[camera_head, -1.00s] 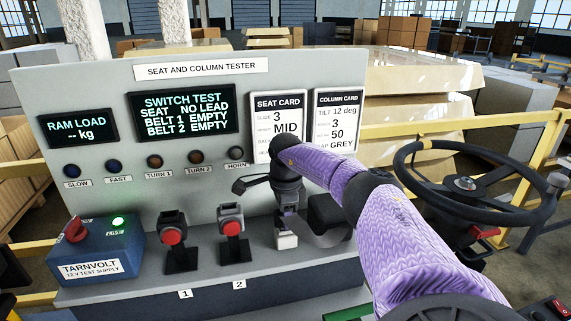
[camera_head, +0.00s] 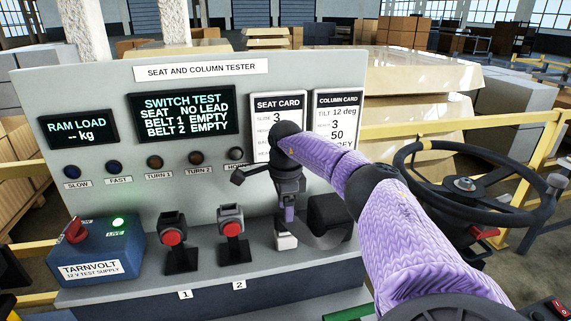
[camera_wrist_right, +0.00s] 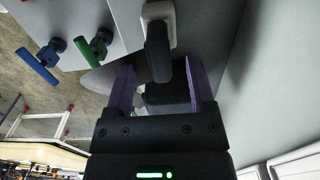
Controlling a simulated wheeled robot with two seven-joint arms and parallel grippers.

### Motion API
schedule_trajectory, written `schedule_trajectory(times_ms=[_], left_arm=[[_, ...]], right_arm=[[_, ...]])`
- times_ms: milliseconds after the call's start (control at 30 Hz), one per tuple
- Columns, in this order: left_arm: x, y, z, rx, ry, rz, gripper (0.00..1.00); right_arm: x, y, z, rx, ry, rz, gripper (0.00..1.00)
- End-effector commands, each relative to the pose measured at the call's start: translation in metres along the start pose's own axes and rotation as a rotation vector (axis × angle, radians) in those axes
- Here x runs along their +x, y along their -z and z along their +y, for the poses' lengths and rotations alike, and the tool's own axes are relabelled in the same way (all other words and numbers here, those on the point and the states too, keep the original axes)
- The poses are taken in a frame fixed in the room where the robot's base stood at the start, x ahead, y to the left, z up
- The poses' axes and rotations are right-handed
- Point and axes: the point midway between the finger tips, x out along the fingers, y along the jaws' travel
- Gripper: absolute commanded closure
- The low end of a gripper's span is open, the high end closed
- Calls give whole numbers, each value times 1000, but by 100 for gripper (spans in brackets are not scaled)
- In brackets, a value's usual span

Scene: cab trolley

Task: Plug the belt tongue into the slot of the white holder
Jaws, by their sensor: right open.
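The white holder (camera_head: 286,241) stands on the bench ledge, right of the two buckles with red buttons. My right gripper (camera_head: 289,216) points down just above it. In the right wrist view the white holder (camera_wrist_right: 160,12) is at the top, with a dark piece (camera_wrist_right: 157,45) that looks like the belt tongue at it. My open right gripper (camera_wrist_right: 159,68) has its purple fingers apart, on either side of that dark piece, with gaps. How deep the tongue sits in the slot is hidden. My left gripper is out of view.
Buckle 1 (camera_head: 173,236) and buckle 2 (camera_head: 232,225) stand left of the holder. A black block (camera_head: 328,209) is close on its right. The tester panel (camera_head: 100,85) rises behind. A steering wheel (camera_head: 465,183) is at the right.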

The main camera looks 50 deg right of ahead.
Motion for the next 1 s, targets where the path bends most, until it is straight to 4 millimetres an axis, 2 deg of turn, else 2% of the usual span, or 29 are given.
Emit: schedule_trajectory(times_ms=[33,100,300,667,800,833,1000], left_arm=[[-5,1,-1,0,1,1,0],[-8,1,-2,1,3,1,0],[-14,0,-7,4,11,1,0],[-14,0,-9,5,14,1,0],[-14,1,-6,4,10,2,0],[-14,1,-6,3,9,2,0],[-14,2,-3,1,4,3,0]], right_arm=[[-15,0,-1,0,4,-3,30],[-30,0,-1,0,4,-3,30],[-59,0,0,1,2,-1,30],[-65,0,0,1,0,0,30],[-65,0,0,1,0,0,3],[-65,0,0,1,0,0,0],[-65,0,0,1,0,0,0]])
